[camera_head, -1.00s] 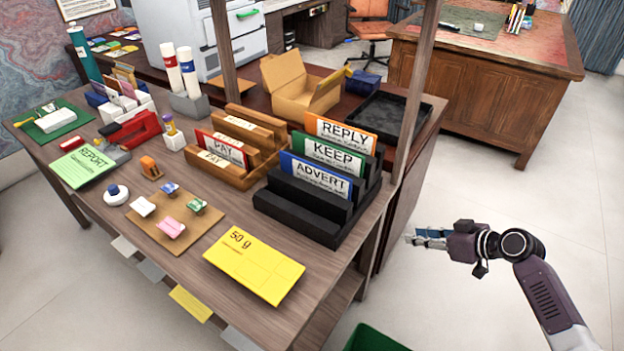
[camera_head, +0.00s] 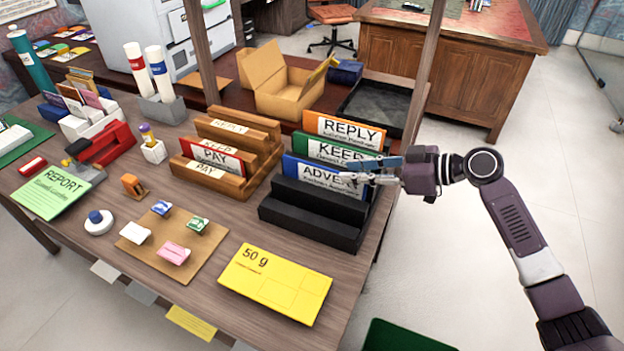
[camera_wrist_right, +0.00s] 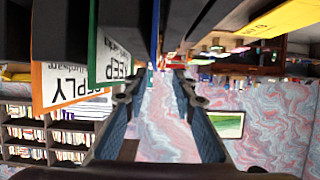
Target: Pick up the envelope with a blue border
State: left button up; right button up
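The envelope (camera_wrist_right: 155,28) shows there edge-on as a thin blue strip, just above the gap between the fingers. Whether a finger touches it I cannot tell. My left gripper is not in view.
Directly behind stand the green KEEP envelope (camera_head: 325,148) and the orange REPLY envelope (camera_head: 345,128). A wooden rack (camera_head: 225,178) is to the left. A yellow 50 g envelope (camera_head: 275,283) lies in front. A wooden post (camera_head: 424,70) rises near the arm.

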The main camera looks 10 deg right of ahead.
aim_at(327, 168)
jog(key=x, duration=0.3)
jog(key=shift+w+a+r, duration=0.15)
jog(key=shift+w, duration=0.2)
jog(key=x, duration=0.3)
jog(key=shift+w+a, duration=0.15)
jog(key=shift+w, duration=0.3)
jog(key=shift+w+a, duration=0.1)
jog(key=shift+a, duration=0.1)
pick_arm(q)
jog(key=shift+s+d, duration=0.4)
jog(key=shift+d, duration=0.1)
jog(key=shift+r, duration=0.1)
pick_arm(e)
jog(key=shift+c, duration=0.5)
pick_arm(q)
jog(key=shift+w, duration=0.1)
pick_arm(e)
grip_shut()
